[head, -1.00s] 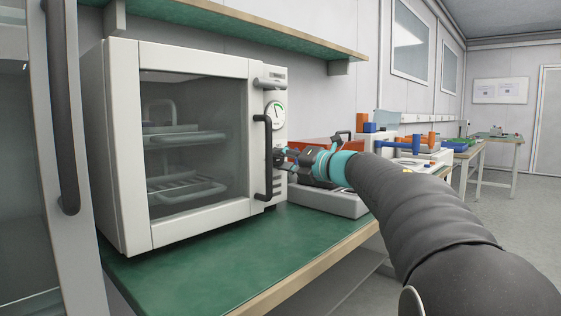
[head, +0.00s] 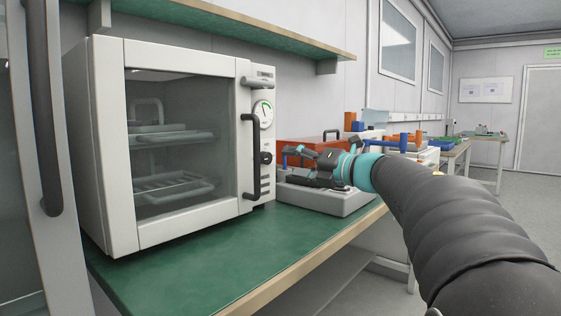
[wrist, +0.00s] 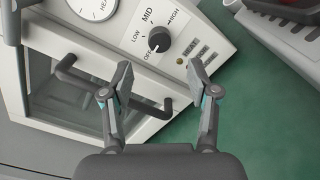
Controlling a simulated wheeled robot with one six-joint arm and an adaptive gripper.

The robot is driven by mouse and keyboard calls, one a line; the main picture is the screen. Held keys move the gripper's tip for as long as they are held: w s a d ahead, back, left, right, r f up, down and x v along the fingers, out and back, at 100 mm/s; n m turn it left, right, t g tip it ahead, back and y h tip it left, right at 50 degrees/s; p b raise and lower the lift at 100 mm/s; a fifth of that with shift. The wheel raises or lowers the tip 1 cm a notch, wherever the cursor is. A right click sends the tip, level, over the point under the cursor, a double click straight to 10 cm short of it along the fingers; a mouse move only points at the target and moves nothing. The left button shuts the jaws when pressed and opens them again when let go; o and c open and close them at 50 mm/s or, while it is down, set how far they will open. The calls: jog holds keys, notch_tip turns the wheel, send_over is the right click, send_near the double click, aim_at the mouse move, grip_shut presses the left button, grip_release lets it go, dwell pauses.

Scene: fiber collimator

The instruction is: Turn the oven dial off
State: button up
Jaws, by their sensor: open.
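The oven (head: 190,60) is a white box with a glass door, standing on the green bench. Its black round dial (head: 266,157) sits on the right-hand panel below a gauge. In the wrist view the dial (wrist: 159,40) is ringed by the labels OFF, LOW, MID and HIGH. Its pale pointer mark appears to face OFF. My gripper (head: 290,164) is open and empty, to the right of the dial and apart from it. In the wrist view its two fingers (wrist: 160,79) are spread, below the dial in the picture, with a gap between.
The black door handle (head: 250,158) sticks out close to the left of the dial. A grey device (head: 335,203) stands on the bench under my gripper, with a red-orange box (head: 305,147) behind. The green bench top (head: 215,262) is clear in front of the oven.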

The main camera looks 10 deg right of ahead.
jog(key=shift+v, duration=1.95)
jog(key=shift+a, duration=0.1)
notch_tip(320, 180, up, 5)
jog(key=s+m+t+h+p, duration=0.25)
jog(key=m+t+h, duration=0.35)
jog(key=m, duration=0.5)
jog(key=s+d+f+m+g+h+p, duration=0.25)
jog(key=s+f+m+h, duration=0.2)
jog(key=m+h, duration=0.4)
jog(key=s+a+f+m+g+y+p, duration=0.1)
jog(key=s+a+f+m+g, duration=0.2)
jog(key=s+f, duration=0.5)
jog(key=s+a+f+m+g+y+p, duration=0.1)
jog(key=s+a+f+m+g, duration=0.2)
jog(key=s+f+m+g, duration=0.2)
jog(key=s+a+f+m+g+y+p, duration=0.1)
jog(key=s+a+f+m+g, duration=0.3)
jog(key=s+f, duration=0.6)
jog(key=shift+s+f+m+y, duration=0.35)
jog(key=shift+s+f+y, duration=0.1)
jog(key=shift+f, duration=0.55)
jog(key=shift+g, duration=0.25)
